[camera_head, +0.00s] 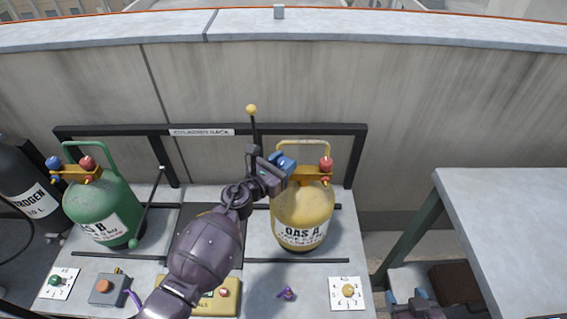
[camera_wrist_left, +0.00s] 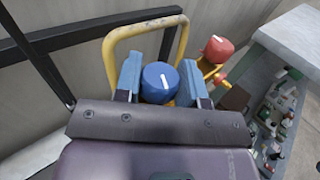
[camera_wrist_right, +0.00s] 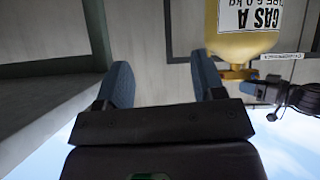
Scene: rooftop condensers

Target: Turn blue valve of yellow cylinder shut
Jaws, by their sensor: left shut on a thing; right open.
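The yellow cylinder (camera_head: 302,217), labelled GAS A, stands upright at the right of the rack. Its blue valve (camera_wrist_left: 160,83) is a round knob with a white mark on top. My left gripper (camera_head: 281,164) is shut on the blue valve, with one blue finger on each side of it in the left wrist view. In the head view the gripper largely hides the knob. The cylinder's red valve (camera_head: 326,163) is to the right of the gripper and apart from it. My right gripper (camera_wrist_right: 162,82) is open and empty; the cylinder (camera_wrist_right: 244,45) appears upside down beyond it.
A green cylinder (camera_head: 102,212) with blue and red valves stands at the left, beside a black cylinder (camera_head: 30,185). A black rack bar (camera_head: 150,131) runs behind. Panels with a green knob (camera_head: 58,281) and a yellow knob (camera_head: 348,290) lie in front. A grey table (camera_head: 505,225) stands right.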

